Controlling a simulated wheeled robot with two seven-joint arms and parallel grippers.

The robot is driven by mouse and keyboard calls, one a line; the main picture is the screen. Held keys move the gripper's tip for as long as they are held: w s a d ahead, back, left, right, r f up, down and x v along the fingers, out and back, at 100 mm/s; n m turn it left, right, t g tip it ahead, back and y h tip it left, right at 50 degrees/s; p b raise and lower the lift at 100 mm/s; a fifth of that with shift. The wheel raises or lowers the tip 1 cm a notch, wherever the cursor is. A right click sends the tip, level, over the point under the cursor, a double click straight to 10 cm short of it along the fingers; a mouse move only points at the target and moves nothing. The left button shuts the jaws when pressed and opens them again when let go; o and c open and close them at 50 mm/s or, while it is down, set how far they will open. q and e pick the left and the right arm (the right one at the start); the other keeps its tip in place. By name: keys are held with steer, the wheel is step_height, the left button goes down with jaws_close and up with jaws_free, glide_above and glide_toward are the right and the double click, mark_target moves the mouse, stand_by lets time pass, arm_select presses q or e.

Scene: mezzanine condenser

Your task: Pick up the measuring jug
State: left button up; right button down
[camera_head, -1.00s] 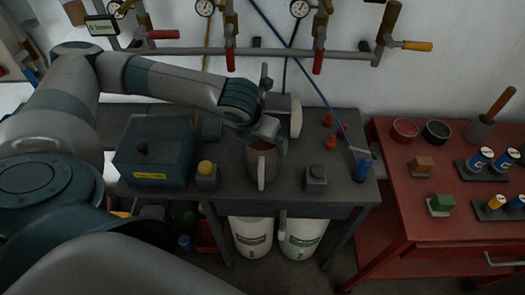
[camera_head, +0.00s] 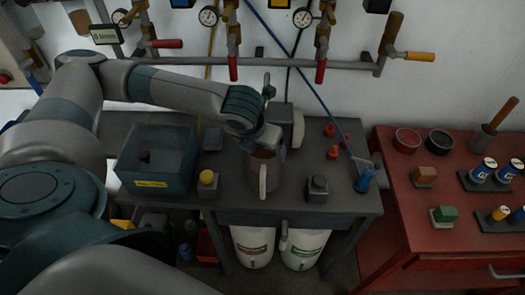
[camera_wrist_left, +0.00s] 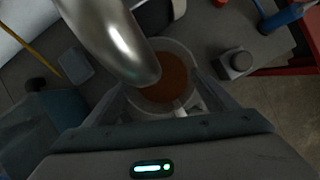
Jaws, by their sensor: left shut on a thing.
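The measuring jug (camera_head: 262,176) is a grey-beige vessel with a pale handle on its near side and brown contents. It is at the front middle of the dark bench in the head view. My left gripper (camera_head: 266,143) comes down from above and is shut on the jug near its rim. In the left wrist view the jug (camera_wrist_left: 168,88) is between the two fingers, and a shiny rounded metal part covers some of its opening. I cannot tell whether its base touches the bench. My right gripper is not in view.
A teal box (camera_head: 157,160) and a yellow-topped block (camera_head: 208,183) stand left of the jug. A black-knobbed block (camera_head: 317,188) and a blue tool (camera_head: 364,177) stand right. Red pieces (camera_head: 333,152) lie behind. A red table (camera_head: 405,205) adjoins on the right.

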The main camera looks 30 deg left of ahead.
arm_select(q)
steer(key=d+r+b, duration=0.4)
steer(key=d+r, duration=0.6)
steer(key=d, duration=0.1)
steer(key=shift+w+d+r, duration=0.3)
steer(key=shift+d+r, duration=0.05)
steer(key=shift+d, duration=0.05)
stand_by(0.8)
